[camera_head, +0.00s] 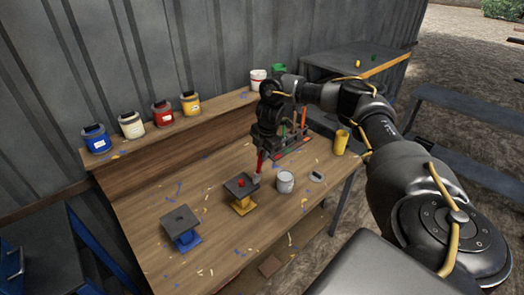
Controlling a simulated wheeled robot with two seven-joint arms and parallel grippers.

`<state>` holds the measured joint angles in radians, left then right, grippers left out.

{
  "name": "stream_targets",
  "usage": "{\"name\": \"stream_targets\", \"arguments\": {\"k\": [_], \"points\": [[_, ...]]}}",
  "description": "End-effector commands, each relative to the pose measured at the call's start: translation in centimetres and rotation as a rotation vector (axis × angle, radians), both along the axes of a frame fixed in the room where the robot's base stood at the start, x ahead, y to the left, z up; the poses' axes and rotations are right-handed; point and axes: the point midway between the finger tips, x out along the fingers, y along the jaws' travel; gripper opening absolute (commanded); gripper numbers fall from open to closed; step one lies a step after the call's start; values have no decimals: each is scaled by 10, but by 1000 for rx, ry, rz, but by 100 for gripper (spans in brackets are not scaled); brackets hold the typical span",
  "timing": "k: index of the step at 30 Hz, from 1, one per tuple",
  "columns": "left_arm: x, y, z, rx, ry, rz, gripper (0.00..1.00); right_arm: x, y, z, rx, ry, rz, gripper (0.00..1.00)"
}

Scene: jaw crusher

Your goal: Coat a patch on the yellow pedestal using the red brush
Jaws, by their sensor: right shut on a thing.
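The yellow pedestal (242,207) stands on the wooden table, with a dark square plate (234,190) on top. A small red spot (241,184) shows on that plate; I cannot tell whether it is paint or an object. My right gripper (264,148) points down and is shut on the red brush (260,162). The brush hangs upright, its lower end beside the plate's right edge; I cannot tell whether they touch. An open grey can (285,183) stands just right of the brush. My left gripper is out of view.
A blue pedestal (181,226) stands front left. A lid (316,177) lies right of the can. A rack with brushes (296,142) stands behind, a yellow cup (341,143) at the right. Several paint cans, including a red one (162,113), line the back shelf (185,122).

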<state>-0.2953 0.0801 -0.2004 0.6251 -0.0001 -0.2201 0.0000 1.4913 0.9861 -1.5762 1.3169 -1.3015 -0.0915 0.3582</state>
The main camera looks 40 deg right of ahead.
Motion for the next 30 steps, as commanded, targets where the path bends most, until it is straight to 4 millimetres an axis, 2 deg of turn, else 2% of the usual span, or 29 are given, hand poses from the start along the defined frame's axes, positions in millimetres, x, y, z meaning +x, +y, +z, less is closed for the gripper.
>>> {"name": "stream_targets", "arguments": {"k": [6, 30], "points": [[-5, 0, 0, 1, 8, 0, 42, 0, 0, 0, 0, 0, 0, 0], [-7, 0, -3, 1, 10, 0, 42, 0, 0, -8, 0, 1, 0, 0]]}}
